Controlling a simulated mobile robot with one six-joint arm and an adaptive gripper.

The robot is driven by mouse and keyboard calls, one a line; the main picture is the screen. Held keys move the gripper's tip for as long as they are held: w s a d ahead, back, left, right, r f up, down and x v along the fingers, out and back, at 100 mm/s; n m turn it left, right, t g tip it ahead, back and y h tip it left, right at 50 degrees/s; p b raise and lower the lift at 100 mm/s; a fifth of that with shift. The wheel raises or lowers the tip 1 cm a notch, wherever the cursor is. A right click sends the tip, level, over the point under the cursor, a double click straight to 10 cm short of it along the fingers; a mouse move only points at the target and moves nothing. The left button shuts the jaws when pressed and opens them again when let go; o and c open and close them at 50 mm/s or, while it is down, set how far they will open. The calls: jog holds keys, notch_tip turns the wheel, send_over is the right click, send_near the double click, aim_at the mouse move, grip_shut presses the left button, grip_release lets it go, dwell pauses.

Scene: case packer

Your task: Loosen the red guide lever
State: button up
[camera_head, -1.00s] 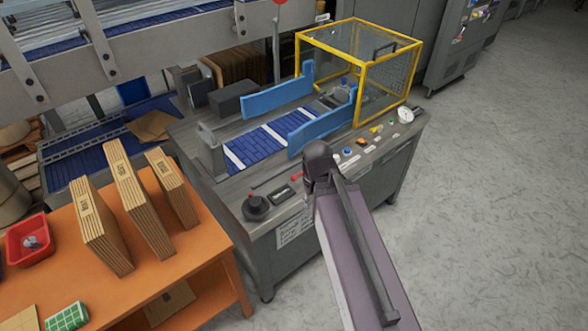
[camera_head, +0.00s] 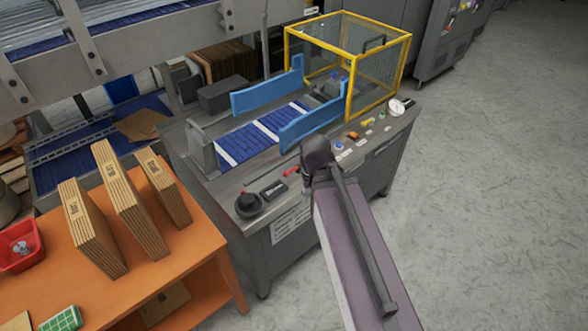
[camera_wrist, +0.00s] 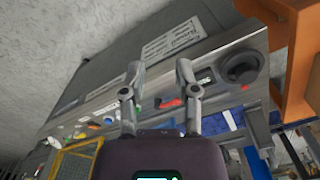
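A small red lever (camera_head: 291,171) lies at the front edge of the grey machine top, right of a small dark display (camera_head: 273,189). In the wrist view a red lever-like part (camera_wrist: 171,104) shows between and beyond my fingers, partly behind the right one. My gripper (camera_wrist: 160,72) is open and empty, its two fingers apart over the control panel. In the head view my arm hides the fingertips. I cannot tell how far the fingers are from the lever, or the lever's exact setting.
A black knob (camera_head: 248,205) sits left of the display. Blue guide rails (camera_head: 311,126) flank the blue belt (camera_head: 238,149). A yellow-framed guard (camera_head: 347,58) stands behind. An orange table (camera_head: 190,251) with cartons is at left. The floor at right is clear.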

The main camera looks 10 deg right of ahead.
jog(key=shift+w, duration=0.15)
grip_shut()
jog(key=w+a+f+n+t+y+b, duration=0.1)
jog(key=w+a+f+n+b, duration=0.1)
jog(key=w, duration=1.1)
jog(key=w+a+f+n+t+y+b, duration=0.1)
jog(key=w+f+n+t+b, duration=0.1)
jog(key=w, duration=1.1)
jog(key=shift+w+a+n+b, duration=0.25)
jog(key=shift+a+n+b, duration=0.15)
jog(key=shift+n+b, duration=0.45)
jog(key=shift+f, duration=0.1)
